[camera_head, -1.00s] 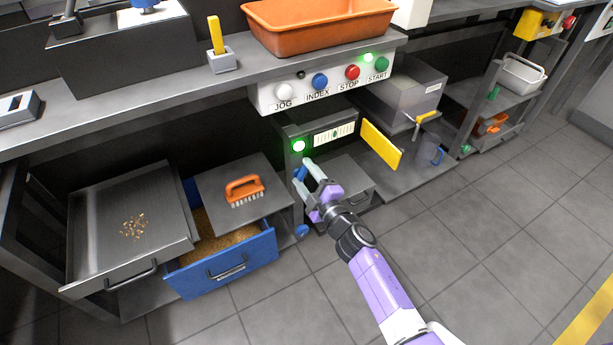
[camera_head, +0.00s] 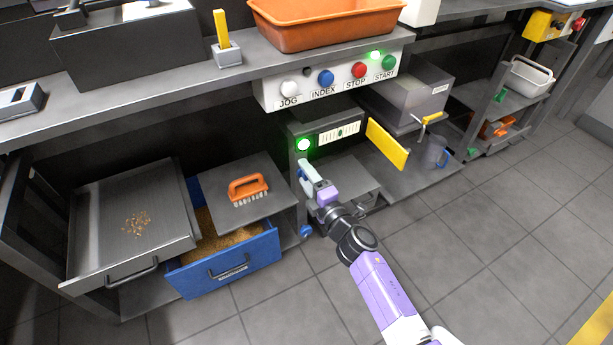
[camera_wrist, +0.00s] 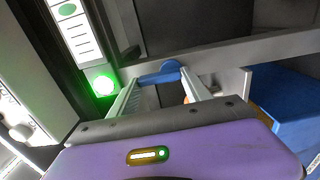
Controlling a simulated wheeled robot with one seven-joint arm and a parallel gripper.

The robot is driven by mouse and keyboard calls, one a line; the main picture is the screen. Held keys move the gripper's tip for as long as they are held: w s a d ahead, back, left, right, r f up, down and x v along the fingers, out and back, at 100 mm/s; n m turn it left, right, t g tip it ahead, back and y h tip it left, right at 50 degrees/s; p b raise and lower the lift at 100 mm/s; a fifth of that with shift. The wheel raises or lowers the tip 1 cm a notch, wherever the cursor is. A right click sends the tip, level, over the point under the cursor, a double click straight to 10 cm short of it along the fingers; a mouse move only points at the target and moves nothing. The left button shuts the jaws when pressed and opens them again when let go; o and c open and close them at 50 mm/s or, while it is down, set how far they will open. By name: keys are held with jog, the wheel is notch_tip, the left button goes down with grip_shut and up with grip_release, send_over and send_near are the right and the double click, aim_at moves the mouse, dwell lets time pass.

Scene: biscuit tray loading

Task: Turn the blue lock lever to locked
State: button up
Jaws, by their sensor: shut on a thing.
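The blue lock lever (camera_wrist: 160,74) shows in the wrist view across the tips of my gripper (camera_wrist: 158,82). It runs from the left fingertip to a round hub near the right one. In the head view my gripper (camera_head: 306,173) reaches the front of the dark cabinet, just below a lit green lamp (camera_head: 304,145). My gripper is shut on the lever, and the fingers cover most of it in the head view. The lamp also shows in the wrist view (camera_wrist: 103,85), left of the fingers.
A button panel (camera_head: 297,98) hangs above the cabinet. A yellow flap (camera_head: 388,144) sticks out to the right. An open blue drawer (camera_head: 222,267) and a steel tray drawer (camera_head: 88,274) jut out at left. The floor in front is clear.

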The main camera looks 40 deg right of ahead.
jog(key=o, duration=1.4)
jog(key=shift+c, duration=0.2)
jog(key=shift+s, duration=0.1)
jog(key=v, duration=0.7)
jog(key=shift+s, duration=0.35)
jog(key=shift+a, duration=0.15)
